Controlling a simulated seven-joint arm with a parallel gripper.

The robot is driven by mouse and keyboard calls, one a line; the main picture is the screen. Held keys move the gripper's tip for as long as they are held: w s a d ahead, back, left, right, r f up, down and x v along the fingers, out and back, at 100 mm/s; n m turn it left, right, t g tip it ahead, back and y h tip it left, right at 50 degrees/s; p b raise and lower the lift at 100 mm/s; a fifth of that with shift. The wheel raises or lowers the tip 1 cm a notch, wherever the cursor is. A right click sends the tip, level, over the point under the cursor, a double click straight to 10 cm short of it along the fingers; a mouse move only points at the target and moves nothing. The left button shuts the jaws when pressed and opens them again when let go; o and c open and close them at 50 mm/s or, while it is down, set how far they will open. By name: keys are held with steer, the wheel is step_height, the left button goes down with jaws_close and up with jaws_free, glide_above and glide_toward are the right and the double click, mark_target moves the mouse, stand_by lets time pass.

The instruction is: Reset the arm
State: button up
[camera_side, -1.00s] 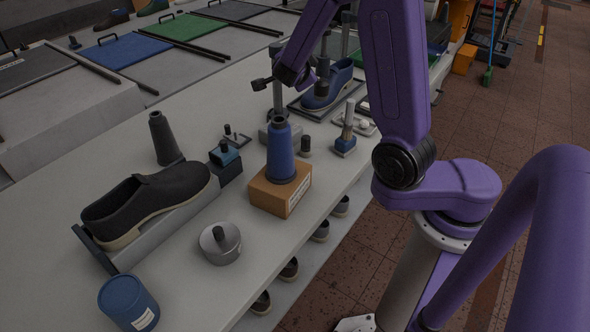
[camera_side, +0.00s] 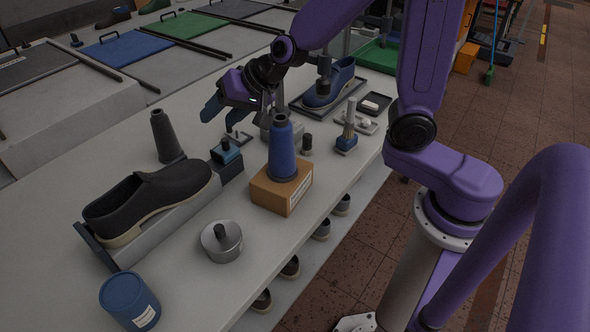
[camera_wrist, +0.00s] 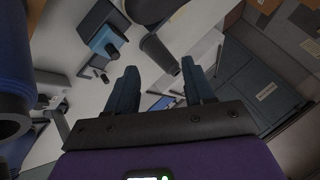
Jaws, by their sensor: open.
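My gripper (camera_side: 222,109) is open and empty above the far-middle part of the bench, pointing left in the side view. Its two dark blue fingers (camera_wrist: 160,90) are spread apart in the wrist view with nothing between them. The side view shows it above and behind a small black-and-blue block (camera_side: 226,158), and to the right of a dark grey cone (camera_side: 165,137). The cone also shows beyond the fingers in the wrist view (camera_wrist: 160,54).
A blue cone (camera_side: 282,150) stands on a cardboard box (camera_side: 270,196). A black shoe (camera_side: 150,203) lies on a grey stand at left, a blue shoe (camera_side: 328,85) on a tray behind. A metal pot (camera_side: 222,243) and blue canister (camera_side: 127,300) stand in front.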

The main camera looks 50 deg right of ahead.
steer(key=s+d+f+n+g, duration=0.2)
steer(key=s+n+g, duration=0.5)
steer(key=s+n, duration=1.05)
steer(key=s+d+g+h, duration=0.1)
steer(key=s+d+h, duration=0.2)
steer(key=s, duration=0.9)
steer(key=d, duration=0.3)
steer(key=shift+d+r, duration=0.15)
